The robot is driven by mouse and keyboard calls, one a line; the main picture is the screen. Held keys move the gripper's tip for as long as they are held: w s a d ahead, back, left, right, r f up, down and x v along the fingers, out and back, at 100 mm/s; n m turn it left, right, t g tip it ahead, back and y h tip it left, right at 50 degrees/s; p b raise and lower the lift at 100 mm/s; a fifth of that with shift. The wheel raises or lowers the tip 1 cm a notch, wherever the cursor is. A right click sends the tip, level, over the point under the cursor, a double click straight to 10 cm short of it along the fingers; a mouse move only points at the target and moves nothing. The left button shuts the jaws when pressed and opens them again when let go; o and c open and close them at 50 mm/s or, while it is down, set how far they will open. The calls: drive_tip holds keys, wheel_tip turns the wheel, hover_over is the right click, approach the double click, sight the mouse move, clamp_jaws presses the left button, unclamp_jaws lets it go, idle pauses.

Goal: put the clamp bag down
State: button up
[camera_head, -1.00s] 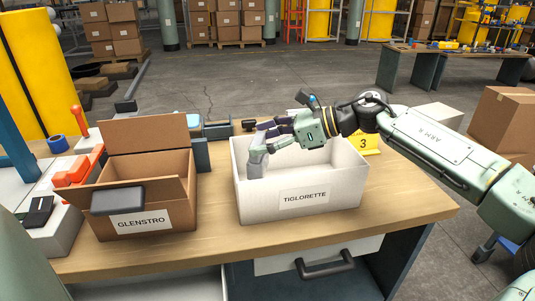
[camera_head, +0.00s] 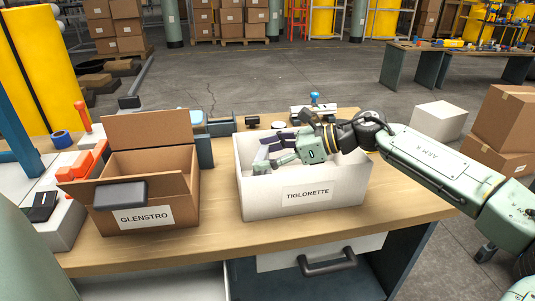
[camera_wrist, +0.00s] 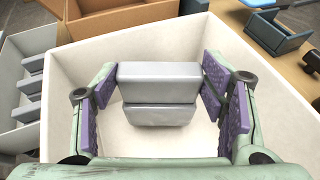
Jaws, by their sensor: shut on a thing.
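The clamp bag (camera_wrist: 158,92) looks like two stacked grey padded blocks. In the wrist view it sits between the purple-padded fingers of my gripper (camera_wrist: 160,86), which is shut on it. Below it shows the pale floor of the white box labelled TIGLORETTE (camera_wrist: 68,62). In the head view, my gripper (camera_head: 274,148) reaches down inside the left part of this white box (camera_head: 300,203). Only a bit of the grey clamp bag (camera_head: 262,165) shows there, near the box's left inner side. Whether the bag touches the box floor cannot be told.
An open cardboard box labelled GLENSTRO (camera_head: 150,195) stands left of the white box on the wooden table (camera_head: 225,240). A dark blue holder (camera_wrist: 272,32) and small items lie behind the white box. Bare tabletop runs along the front.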

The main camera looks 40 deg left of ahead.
drive_tip(key=o, duration=1.6)
drive_tip(key=shift+c, duration=0.2)
